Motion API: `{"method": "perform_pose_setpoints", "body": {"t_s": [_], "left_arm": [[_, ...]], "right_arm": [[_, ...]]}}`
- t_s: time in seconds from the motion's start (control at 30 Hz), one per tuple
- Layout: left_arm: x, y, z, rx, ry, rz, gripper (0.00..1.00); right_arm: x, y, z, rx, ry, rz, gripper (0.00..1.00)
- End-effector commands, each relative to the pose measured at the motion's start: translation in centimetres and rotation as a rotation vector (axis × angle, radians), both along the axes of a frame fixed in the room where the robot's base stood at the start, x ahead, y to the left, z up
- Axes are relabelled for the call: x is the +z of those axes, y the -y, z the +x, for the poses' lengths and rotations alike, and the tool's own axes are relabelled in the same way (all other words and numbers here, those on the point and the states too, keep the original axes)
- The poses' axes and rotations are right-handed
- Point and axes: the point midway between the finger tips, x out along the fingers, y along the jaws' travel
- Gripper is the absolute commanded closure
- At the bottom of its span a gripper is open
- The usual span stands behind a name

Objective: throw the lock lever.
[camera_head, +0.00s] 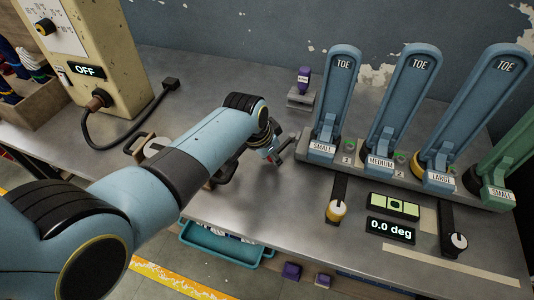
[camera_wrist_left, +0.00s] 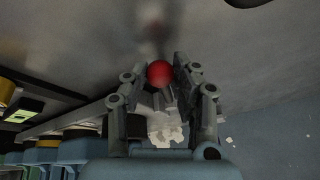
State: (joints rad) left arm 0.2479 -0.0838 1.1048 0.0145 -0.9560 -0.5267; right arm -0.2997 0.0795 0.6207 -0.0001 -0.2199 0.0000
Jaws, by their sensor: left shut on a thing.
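In the wrist view, a red ball knob (camera_wrist_left: 160,73), which looks like the end of the lock lever, sits between the fingertips of my left gripper (camera_wrist_left: 161,80). The fingers are closed in on it from both sides. The lever's shaft below the knob cannot be made out. In the head view, my left gripper (camera_head: 279,153) is low over the metal bench, just left of the base of the blue toe units. My right gripper is not in view.
Blue toe units marked SMALL (camera_head: 337,100), MEDIUM (camera_head: 402,100) and LARGE (camera_head: 475,110) stand to the right. A display (camera_head: 391,229) reads 0.0 deg, below a level indicator (camera_head: 395,206). A cream machine (camera_head: 100,50) shows OFF. A purple object (camera_head: 303,79) stands behind my gripper.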

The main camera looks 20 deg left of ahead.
Motion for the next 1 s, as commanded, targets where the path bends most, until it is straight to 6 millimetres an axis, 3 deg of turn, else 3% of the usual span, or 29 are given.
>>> {"method": "perform_pose_setpoints", "body": {"t_s": [0.17,0.2,0.37,0.77,1.0], "left_arm": [[0.1,0.1,0.1,0.001,0.004,-0.004,1.0],[0.1,0.1,0.1,0.001,0.004,-0.004,0.71],[0.1,0.1,0.1,0.0,0.003,-0.003,0.5],[0.6,0.0,-0.2,-0.001,0.001,-0.002,0.49],[4.2,-0.4,-1.7,0.0,0.005,-0.002,0.49]], "right_arm": [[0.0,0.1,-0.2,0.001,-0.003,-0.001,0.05],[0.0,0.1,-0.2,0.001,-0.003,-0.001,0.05],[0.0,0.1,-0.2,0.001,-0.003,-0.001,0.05],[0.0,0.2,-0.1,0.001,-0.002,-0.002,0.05],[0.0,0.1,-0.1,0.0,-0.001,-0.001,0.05]]}}
